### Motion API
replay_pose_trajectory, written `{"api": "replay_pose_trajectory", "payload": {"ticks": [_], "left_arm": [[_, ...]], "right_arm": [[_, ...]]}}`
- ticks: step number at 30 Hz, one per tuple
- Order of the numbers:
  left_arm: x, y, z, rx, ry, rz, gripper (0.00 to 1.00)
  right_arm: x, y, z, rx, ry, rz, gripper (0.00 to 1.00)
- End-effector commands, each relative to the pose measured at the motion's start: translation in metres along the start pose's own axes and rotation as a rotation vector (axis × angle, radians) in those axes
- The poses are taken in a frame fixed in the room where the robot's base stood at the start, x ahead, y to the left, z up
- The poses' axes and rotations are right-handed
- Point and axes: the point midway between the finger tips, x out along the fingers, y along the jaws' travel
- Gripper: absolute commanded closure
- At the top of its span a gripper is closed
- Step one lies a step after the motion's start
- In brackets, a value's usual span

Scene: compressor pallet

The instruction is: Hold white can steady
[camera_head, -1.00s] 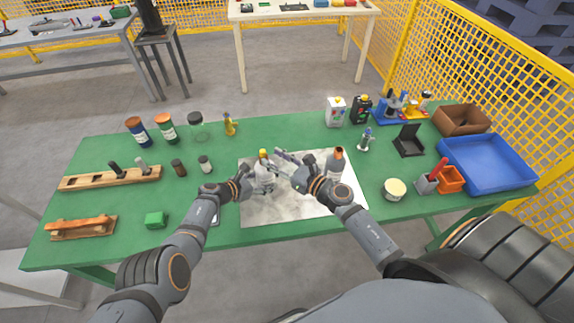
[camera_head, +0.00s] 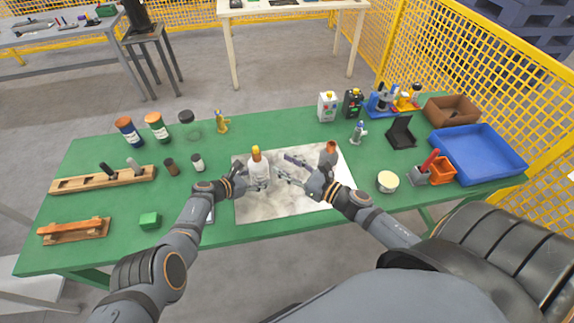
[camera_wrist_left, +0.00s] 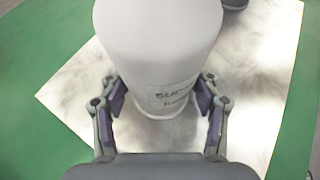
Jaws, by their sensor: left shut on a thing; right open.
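The white can (camera_head: 258,173) has a yellow-orange cap and stands upright on the pale, smudged mat. My left gripper (camera_head: 244,179) is shut around its body from the left. In the left wrist view the can (camera_wrist_left: 160,50) fills the top middle, with dark lettering low on its side, between the two fingers of the left gripper (camera_wrist_left: 160,112). My right gripper (camera_head: 287,170) is open and empty to the right of the can, its fingers pointing toward it. A small gap seems to separate them.
A bottle with a brown-orange top (camera_head: 331,149) stands behind my right gripper on the mat (camera_head: 280,208). A cream round tub (camera_head: 387,181) and an orange bin (camera_head: 441,171) lie to the right. Jars and wooden racks fill the left.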

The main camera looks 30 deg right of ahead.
Motion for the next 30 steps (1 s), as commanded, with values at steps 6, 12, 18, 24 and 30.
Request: {"api": "replay_pose_trajectory", "payload": {"ticks": [6, 12, 18, 24, 30], "left_arm": [[0.0, 0.001, 0.0, 0.001, 0.0, 0.002, 0.26], [0.0, 0.001, 0.0, 0.001, 0.0, 0.001, 0.11], [0.0, 0.0, 0.0, 0.0, 0.0, 0.001, 0.11], [-0.014, 0.001, 0.006, -0.001, 0.001, 0.001, 0.11], [-0.055, 0.001, 0.011, -0.002, 0.002, 0.002, 0.11]], "right_arm": [[0.0, 0.0, 0.0, 0.0, 0.0, 0.0, 0.59], [0.0, 0.0, 0.0, 0.0, 0.0, 0.0, 0.59], [0.0, 0.0, 0.0, 0.0, 0.0, 0.0, 0.59], [-0.001, 0.0, 0.02, 0.0, 0.0, 0.0, 0.59], [-0.003, 0.0, 0.068, 0.0, 0.0, 0.0, 0.59]]}}
